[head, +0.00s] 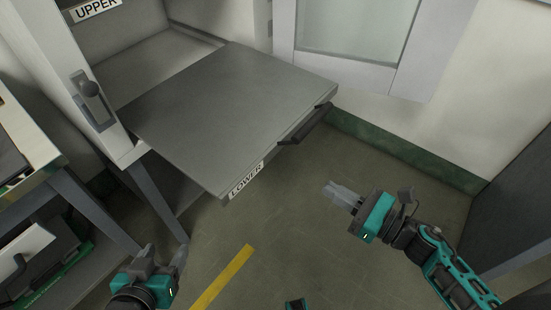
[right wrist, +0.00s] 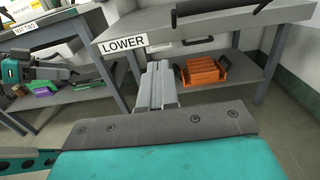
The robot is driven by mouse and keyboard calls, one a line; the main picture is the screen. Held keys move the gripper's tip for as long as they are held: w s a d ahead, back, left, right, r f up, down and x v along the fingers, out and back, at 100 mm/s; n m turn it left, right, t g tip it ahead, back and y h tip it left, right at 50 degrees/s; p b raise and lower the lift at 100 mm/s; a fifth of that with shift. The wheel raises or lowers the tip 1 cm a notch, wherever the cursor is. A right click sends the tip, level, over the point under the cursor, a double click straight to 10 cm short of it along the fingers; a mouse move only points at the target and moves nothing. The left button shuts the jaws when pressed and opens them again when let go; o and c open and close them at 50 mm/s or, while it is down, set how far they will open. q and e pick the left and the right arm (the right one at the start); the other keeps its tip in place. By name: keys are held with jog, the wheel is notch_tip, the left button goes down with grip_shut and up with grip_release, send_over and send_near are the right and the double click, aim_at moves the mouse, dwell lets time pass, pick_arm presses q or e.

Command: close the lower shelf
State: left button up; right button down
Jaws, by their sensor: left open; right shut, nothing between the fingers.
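The lower shelf (head: 235,105) is a flat grey panel pulled out of a pale cabinet. Its front edge carries a LOWER label (head: 246,180) and a dark bar handle (head: 306,124). In the right wrist view the LOWER label (right wrist: 123,43) and part of the handle (right wrist: 215,8) show above the fingers. My right gripper (head: 340,194) is shut and empty, in front of the shelf's front edge and apart from it. Its fingers also show in the right wrist view (right wrist: 157,88). My left gripper (head: 163,258) is open and empty at the bottom left, below the shelf.
The UPPER label (head: 96,9) and an open door with a glass pane (head: 355,30) are at the top. A cabinet latch (head: 92,95) is at left. An orange item (right wrist: 203,72) lies on a rack below the shelf. Floor in front is clear, with a yellow stripe (head: 222,278).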

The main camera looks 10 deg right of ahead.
aim_at(270, 154)
jog(key=x, duration=1.4)
pick_arm(q)
jog(key=shift+s+a, duration=0.1)
jog(key=shift+s, duration=0.1)
jog(key=shift+f, duration=0.15)
pick_arm(e)
jog(key=shift+a, duration=0.1)
